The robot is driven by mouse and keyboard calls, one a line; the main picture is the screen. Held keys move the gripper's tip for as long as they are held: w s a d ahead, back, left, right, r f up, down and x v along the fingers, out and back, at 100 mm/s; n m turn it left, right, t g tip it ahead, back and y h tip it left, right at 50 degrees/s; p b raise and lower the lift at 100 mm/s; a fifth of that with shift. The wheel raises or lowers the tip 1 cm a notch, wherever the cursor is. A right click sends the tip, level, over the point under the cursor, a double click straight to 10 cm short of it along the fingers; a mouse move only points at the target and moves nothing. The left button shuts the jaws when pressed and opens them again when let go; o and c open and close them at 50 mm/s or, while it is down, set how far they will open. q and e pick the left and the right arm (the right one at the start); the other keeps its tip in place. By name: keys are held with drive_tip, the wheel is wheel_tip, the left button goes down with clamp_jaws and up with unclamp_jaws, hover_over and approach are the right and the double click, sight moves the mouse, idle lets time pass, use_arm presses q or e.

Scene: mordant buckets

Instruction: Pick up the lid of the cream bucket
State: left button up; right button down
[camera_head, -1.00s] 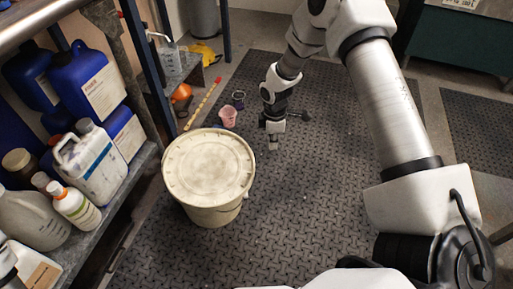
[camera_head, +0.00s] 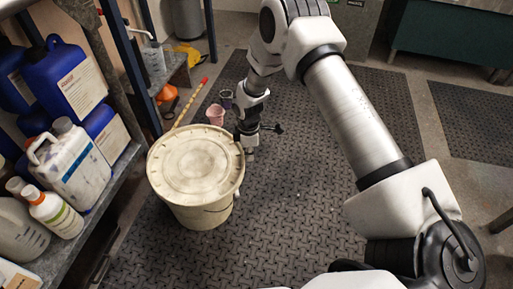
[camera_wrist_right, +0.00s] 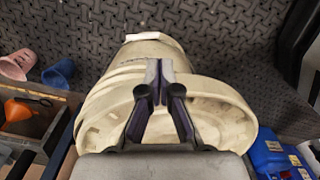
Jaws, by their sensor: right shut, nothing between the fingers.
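The cream bucket (camera_head: 203,215) stands upright on the dark mat, and its round lid (camera_head: 190,163) lies flat on top, scuffed and slightly grimy. My right gripper (camera_head: 250,152) is at the lid's right edge in the head view, its fingers shut and empty. In the right wrist view the shut fingers (camera_wrist_right: 160,80) lie in front of the lid (camera_wrist_right: 215,105) and the bucket's side (camera_wrist_right: 145,52), hiding part of the rim. I cannot tell whether the fingertips touch the lid. My left gripper is not in view.
A shelf (camera_head: 100,215) with blue and white chemical containers stands close on the left. The mat (camera_head: 300,215) to the right is clear.

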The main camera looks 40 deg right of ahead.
drive_tip(key=shift+w+a+p, duration=0.15)
drive_tip(key=shift+w+a, duration=0.15)
drive_tip(key=shift+a, duration=0.3)
drive_tip(key=shift+w+a+p, duration=0.15)
drive_tip(key=shift+w+a, duration=0.15)
drive_tip(key=shift+a, duration=0.25)
